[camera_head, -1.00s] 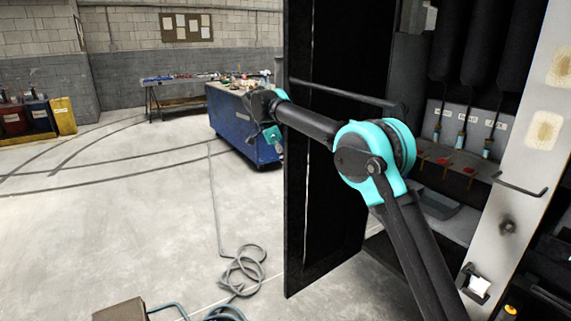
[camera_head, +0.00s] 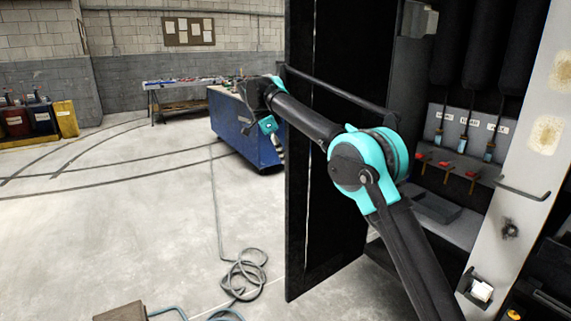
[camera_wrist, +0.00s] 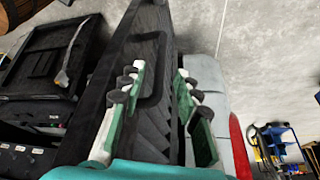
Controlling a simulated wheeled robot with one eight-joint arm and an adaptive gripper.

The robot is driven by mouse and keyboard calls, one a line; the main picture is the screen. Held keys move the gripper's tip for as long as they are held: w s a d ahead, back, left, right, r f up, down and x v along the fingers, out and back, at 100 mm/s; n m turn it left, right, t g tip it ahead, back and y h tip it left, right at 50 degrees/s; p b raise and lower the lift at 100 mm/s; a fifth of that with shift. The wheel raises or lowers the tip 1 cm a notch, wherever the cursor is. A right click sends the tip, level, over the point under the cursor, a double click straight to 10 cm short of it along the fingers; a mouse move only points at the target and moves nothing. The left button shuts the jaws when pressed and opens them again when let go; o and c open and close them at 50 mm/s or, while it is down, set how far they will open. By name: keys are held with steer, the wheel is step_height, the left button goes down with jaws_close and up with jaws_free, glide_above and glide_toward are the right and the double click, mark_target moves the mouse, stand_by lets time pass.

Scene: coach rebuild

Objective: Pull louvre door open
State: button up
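The louvre door (camera_head: 325,215) is a tall black panel, standing swung out from the cabinet in the head view. In the wrist view its slatted face (camera_wrist: 160,120) and a dark loop-shaped handle (camera_wrist: 150,68) show between my gripper's fingers. My gripper (camera_head: 277,148) is just left of the door's free edge in the head view, with my arm crossing in front of the panel. In the wrist view my gripper (camera_wrist: 158,103) is open, with its green-and-white fingers apart on either side of the slatted part. Whether a finger touches the door, I cannot tell.
The cabinet with red valves (camera_head: 447,168) and a pale panel (camera_head: 525,150) is at the right. A blue workbench (camera_head: 240,130) stands behind the gripper. A coiled hose (camera_head: 242,272) lies on the floor left of the door. The left floor is mostly clear.

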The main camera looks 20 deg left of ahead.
steer(key=shift+v, duration=1.2)
